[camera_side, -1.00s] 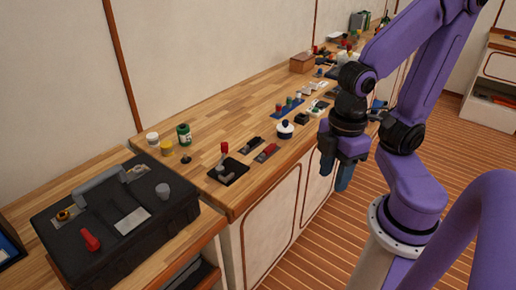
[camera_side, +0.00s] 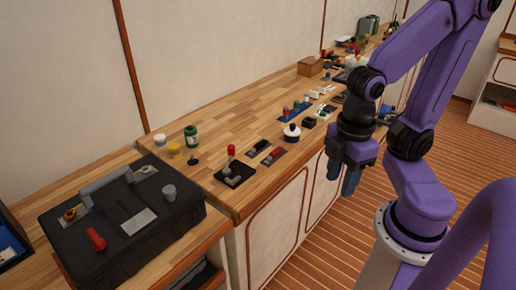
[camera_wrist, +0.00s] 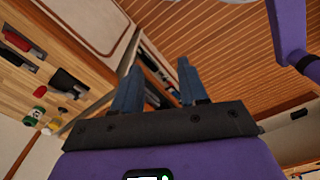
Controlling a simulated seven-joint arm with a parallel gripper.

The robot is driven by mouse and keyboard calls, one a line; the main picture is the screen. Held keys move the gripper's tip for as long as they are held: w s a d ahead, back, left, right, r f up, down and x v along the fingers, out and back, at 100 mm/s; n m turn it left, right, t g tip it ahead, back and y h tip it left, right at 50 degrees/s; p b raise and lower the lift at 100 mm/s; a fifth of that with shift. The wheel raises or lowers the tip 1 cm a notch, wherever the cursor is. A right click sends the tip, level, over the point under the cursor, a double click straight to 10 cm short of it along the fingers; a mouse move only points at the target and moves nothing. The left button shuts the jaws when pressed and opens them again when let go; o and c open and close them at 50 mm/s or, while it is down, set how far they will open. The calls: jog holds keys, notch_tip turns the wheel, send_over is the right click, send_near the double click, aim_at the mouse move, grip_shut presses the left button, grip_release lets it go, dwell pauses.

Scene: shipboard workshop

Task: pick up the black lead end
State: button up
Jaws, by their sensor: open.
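A small dark piece that looks like the black lead end (camera_side: 259,148) lies on the wooden bench near its front edge, beside a similar red-topped piece (camera_side: 273,154). In the wrist view the dark piece (camera_wrist: 20,59) shows at the left edge, near the red one (camera_wrist: 17,41). My gripper (camera_side: 347,184) hangs in front of the bench edge, to the right of both pieces and apart from them. Its blue fingers point down, spread and empty.
A black case (camera_side: 125,225) with a red knob and a grey knob stands at the left.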

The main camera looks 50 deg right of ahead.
jog(key=o, duration=1.1)
jog(key=shift+f, duration=0.1)
